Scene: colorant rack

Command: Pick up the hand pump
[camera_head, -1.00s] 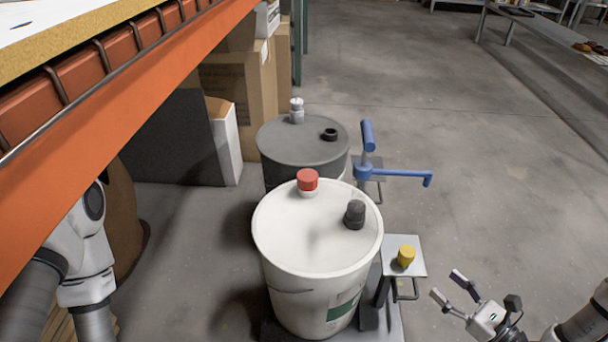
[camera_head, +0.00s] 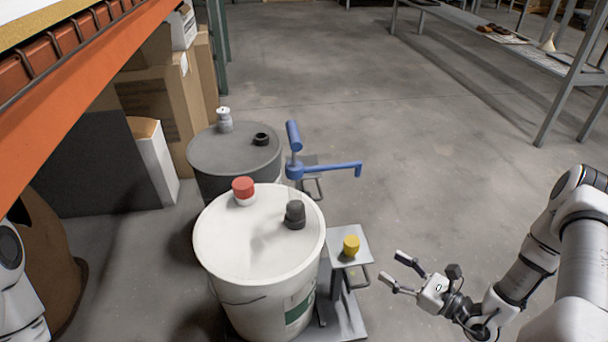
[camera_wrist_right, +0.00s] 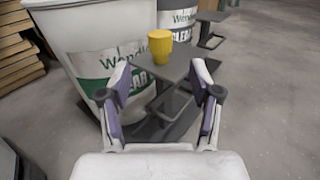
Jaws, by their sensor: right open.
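The blue hand pump (camera_head: 294,165) has an upright handle and a long spout pointing right. In the head view it stands at a small stand (camera_head: 312,188) beside the grey drum; its lower part is hard to make out. My right gripper (camera_head: 393,267) is open and empty, low at the right, nearer to me than the pump and apart from it. In the right wrist view its two fingers (camera_wrist_right: 162,85) are spread, with the yellow cap (camera_wrist_right: 160,46) on a small grey stand beyond them. The pump is not clear in that view. My left gripper is not visible.
A white bucket (camera_head: 240,255) with red and black caps stands in front of the grey drum (camera_head: 215,155). The yellow cap also shows in the head view (camera_head: 351,246). An orange shelf beam (camera_head: 80,90) crosses the left. Floor to the right is open.

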